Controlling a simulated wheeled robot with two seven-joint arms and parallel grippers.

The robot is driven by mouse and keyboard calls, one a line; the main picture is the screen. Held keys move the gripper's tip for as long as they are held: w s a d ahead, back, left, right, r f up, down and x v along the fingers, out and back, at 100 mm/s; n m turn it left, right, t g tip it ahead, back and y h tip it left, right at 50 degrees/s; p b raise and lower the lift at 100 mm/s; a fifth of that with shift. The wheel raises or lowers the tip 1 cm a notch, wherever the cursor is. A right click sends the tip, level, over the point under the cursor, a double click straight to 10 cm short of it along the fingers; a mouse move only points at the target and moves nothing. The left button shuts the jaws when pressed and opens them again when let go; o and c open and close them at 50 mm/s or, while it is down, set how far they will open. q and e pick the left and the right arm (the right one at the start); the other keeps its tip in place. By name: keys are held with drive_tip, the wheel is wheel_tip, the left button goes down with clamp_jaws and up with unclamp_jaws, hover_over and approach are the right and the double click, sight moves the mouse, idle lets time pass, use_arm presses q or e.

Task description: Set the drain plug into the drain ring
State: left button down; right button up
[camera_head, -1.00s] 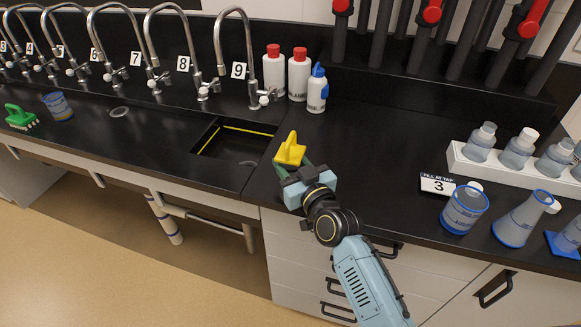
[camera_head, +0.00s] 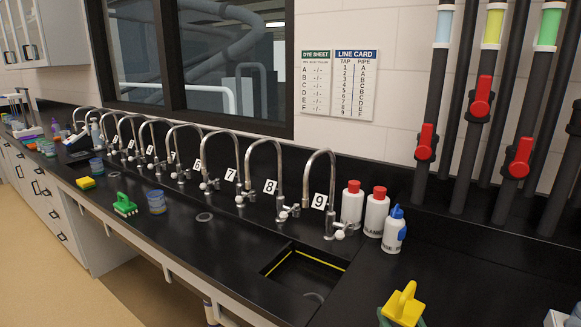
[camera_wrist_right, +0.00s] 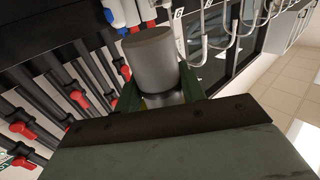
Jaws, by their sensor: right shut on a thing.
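The drain plug is a yellow piece (camera_head: 403,303) at the bottom of the head view, right of the sink. My right gripper (camera_head: 403,317) is shut on it; only its green fingertips show there. In the right wrist view, a grey cylinder (camera_wrist_right: 150,60), which looks like the plug's body, stands out beyond the fingers (camera_wrist_right: 160,97), with a bit of yellow between them. A grey ring (camera_head: 204,217) lies flush in the counter left of the sink. A grey curved edge (camera_head: 314,296) shows inside the sink, partly hidden; I cannot tell which is the drain ring. My left gripper is not in view.
The sunken sink (camera_head: 290,272) has a yellow line inside. Tap 9 (camera_head: 322,190) arches behind it. Two red-capped bottles (camera_head: 376,212) and a blue-capped bottle (camera_head: 394,232) stand behind right.

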drive_tip(key=shift+s+d+r+h, duration=0.1)
drive_tip(key=shift+s+d+h, duration=0.1)
drive_tip(key=shift+s, duration=0.25)
drive_tip(key=shift+s+d+r+h, duration=0.1)
drive_tip(key=shift+s+d, duration=0.1)
drive_tip(key=shift+s, duration=0.25)
drive_tip(key=w+a+n+y, duration=0.2)
drive_tip(key=w+a, duration=0.3)
drive_tip(key=w, duration=0.6)
drive_tip(key=shift+r+y, duration=0.25)
drive_tip(key=shift+y, duration=0.45)
wheel_tip(320, 180, down, 6)
drive_tip(key=shift+r+b, duration=0.25)
drive_tip(key=shift+b, duration=0.45)
drive_tip(key=shift+f, duration=2.05)
drive_tip(key=shift+f+b, duration=0.1)
drive_tip(key=shift+b, duration=0.25)
drive_tip(key=o, duration=1.2)
drive_tip(key=shift+s+f, duration=0.1)
drive_tip(key=shift+o, duration=0.2)
